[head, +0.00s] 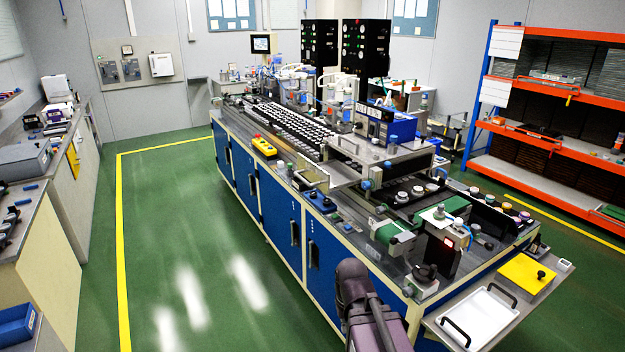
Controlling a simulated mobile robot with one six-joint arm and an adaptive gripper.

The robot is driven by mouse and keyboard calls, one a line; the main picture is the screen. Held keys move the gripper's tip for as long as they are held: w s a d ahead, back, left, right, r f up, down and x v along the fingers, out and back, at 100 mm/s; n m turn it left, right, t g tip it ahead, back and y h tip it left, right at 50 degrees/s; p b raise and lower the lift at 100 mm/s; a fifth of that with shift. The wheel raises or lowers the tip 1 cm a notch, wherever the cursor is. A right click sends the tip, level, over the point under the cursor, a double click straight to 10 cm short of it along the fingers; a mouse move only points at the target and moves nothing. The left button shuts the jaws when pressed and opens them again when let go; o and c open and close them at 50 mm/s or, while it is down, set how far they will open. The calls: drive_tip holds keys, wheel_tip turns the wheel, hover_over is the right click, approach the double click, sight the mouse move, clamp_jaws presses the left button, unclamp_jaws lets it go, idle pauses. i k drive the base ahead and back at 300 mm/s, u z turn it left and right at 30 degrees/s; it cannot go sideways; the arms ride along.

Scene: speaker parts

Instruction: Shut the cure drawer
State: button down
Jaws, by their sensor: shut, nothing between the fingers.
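No clearly labelled cure drawer can be made out. A boxy grey housing (388,158) stands mid-line on the long workbench, with a dark opening on its front left side. A flat grey plate shows at that opening; I cannot tell whether it is a drawer or how far out it stands. Part of my arm (380,325) rises at the bottom centre, in front of the bench's blue cabinet doors (280,218). Its dark joint (352,278) is the highest part that shows. My gripper's fingers cannot be made out.
A white tray (477,320) with black handles and a yellow plate (524,274) lie on the bench's right end. Orange shelving (560,130) stands at the back right. A side counter (30,185) runs along the left. The green floor (170,240) between is clear.

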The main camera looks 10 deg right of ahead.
sight(327, 169)
drive_tip(key=k, duration=0.65)
drive_tip(key=z, duration=0.2)
drive_tip(key=i, duration=1.7)
drive_tip(key=u, duration=0.35)
